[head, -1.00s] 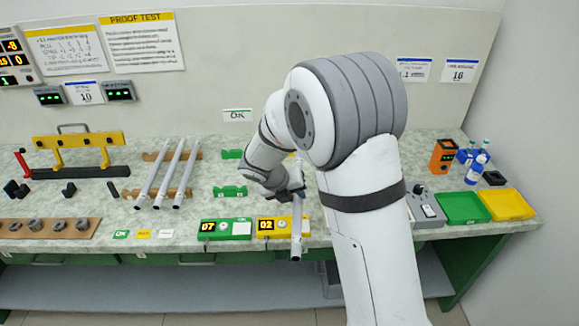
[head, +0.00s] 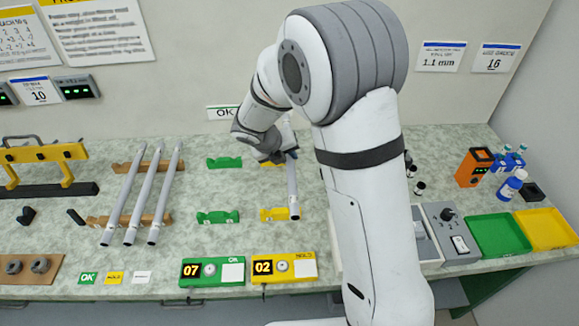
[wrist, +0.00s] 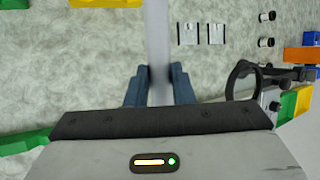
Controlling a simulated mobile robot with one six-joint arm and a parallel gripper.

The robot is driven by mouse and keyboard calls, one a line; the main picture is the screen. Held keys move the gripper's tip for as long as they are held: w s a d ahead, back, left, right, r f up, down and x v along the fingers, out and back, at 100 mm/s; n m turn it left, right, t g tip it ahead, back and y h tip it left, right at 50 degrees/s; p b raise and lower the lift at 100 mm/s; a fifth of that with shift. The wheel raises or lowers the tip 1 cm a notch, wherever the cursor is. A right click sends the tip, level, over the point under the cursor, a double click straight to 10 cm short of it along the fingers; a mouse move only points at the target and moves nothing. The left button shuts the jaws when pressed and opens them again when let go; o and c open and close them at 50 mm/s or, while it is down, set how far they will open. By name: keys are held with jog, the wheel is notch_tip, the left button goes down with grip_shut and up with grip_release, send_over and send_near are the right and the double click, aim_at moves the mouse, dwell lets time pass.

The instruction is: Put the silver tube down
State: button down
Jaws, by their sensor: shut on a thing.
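The silver tube (head: 292,188) is in my gripper (head: 284,157), pointing toward the front of the bench. Its near end overlaps the right part of the front yellow V-block (head: 274,214); I cannot tell whether it touches. A rear yellow V-block (head: 266,164) is mostly hidden behind my gripper. In the wrist view, my gripper's blue fingers (wrist: 159,82) are shut on the tube (wrist: 157,35), which runs up out of the frame.
Three similar tubes (head: 150,195) lie on wooden racks at left. Two green V-blocks (head: 218,217) stand empty left of the yellow ones. A green "07" box (head: 212,272) and a yellow "02" box (head: 284,267) sit at the front edge. Green and yellow trays (head: 499,237) are at right.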

jog(key=shift+w+f+b, duration=0.2)
jog(key=shift+f+b, duration=0.1)
jog(key=shift+f, duration=2.15)
jog(key=shift+w+f+b, duration=0.15)
jog(key=shift+f+b, duration=0.15)
jog(key=shift+f, duration=2.15)
jog(key=shift+f, duration=0.1)
jog(key=c, duration=1.3)
grip_release()
jog(key=shift+o, duration=0.2)
